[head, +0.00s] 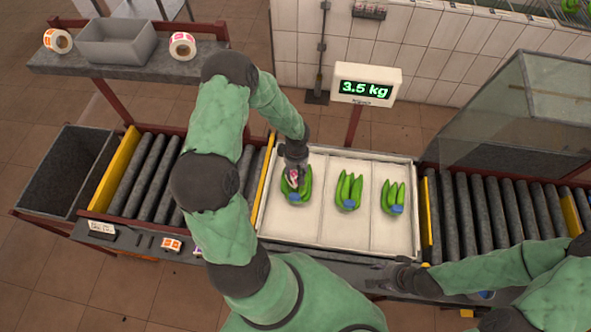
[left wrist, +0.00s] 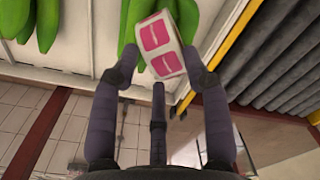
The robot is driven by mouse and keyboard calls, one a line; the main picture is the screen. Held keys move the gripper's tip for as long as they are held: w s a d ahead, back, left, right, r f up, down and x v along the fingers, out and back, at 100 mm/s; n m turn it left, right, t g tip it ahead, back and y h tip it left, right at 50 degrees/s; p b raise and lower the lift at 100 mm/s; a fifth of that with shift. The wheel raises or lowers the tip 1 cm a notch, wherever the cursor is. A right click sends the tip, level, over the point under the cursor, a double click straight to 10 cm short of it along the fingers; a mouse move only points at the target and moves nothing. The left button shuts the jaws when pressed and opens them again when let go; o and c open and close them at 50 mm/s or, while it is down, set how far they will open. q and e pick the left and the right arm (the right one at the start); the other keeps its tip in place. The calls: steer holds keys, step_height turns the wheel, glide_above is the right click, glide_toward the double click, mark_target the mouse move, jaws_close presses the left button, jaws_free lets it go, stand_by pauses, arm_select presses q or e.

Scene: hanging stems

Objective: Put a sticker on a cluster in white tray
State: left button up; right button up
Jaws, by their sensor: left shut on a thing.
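The white tray (head: 330,244) has three compartments, each with one green banana cluster: left (head: 303,196), middle (head: 349,190) and right (head: 392,196). The middle and right clusters show blue ends.
A scale display (head: 366,88) reads 3.5 kg behind the tray. Roller conveyors (head: 145,175) flank the tray on both sides. A shelf at upper left holds a grey bin (head: 116,42) and two label rolls (head: 58,41). Small labels (head: 171,245) lie on the front ledge.

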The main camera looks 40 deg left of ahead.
arm_select(q)
steer(key=shift+f+b, duration=0.2)
steer(key=shift+b, duration=0.1)
stand_by(0.5)
steer(key=shift+s+f+b, duration=0.1)
steer(key=shift+b, duration=0.45)
stand_by(2.0)
stand_by(0.8)
steer(key=shift+r+p, duration=0.4)
steer(key=shift+r, duration=0.45)
step_height(320, 180, up, 7)
steer(key=p, duration=0.2)
steer(key=shift+r+p, duration=0.2)
steer(key=shift+p, duration=0.2)
